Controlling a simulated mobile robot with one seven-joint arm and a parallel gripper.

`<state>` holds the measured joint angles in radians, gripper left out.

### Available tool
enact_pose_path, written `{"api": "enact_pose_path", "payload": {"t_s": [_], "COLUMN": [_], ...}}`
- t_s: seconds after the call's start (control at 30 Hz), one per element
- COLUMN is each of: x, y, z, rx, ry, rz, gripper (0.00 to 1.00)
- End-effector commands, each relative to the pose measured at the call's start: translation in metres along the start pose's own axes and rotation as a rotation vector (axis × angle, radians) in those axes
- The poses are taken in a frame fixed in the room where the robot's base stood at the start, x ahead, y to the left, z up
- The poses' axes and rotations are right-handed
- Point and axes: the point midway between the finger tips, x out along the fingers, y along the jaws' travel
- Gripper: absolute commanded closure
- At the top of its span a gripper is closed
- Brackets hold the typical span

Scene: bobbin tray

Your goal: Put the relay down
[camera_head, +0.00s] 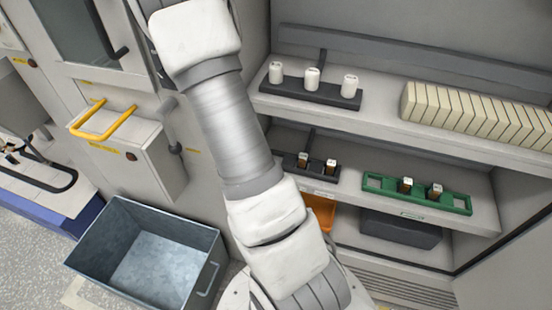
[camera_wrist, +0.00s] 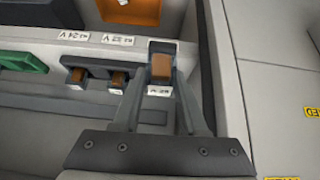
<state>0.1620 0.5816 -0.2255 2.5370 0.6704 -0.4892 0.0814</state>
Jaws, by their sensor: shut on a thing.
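In the wrist view my gripper (camera_wrist: 161,88) is shut on a relay (camera_wrist: 160,68), a brown block with a dark grey part and a white label at its near side. The held relay is beside the right end of a black rack (camera_wrist: 98,92); I cannot tell whether it touches it. Two other relays, (camera_wrist: 78,75) and (camera_wrist: 118,79), stand in that rack. In the head view the black rack (camera_head: 289,166) shows on the lower shelf, partly behind my arm. My gripper and the held relay are hidden there.
A green rack (camera_head: 376,182) with two relays stands right of the black rack. Shelf-edge labels (camera_wrist: 118,40) and an orange bin (camera_wrist: 130,12) are close by. Three white bobbins stand on the upper shelf (camera_head: 385,118). A side wall (camera_wrist: 265,80) is close right of my gripper.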

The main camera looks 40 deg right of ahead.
Motion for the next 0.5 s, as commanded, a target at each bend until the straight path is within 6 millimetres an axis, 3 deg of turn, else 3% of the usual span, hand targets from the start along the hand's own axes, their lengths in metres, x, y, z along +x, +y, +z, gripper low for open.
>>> {"api": "enact_pose_path", "payload": {"t_s": [0.27, 0.5], "x": [0.007, 0.034], "y": [-0.003, -0.002], "z": [0.000, -0.049], "rx": [0.015, 0.017], "ry": [-0.011, -0.012], "rz": [-0.026, -0.023], "gripper": [1.00, 1.00]}}
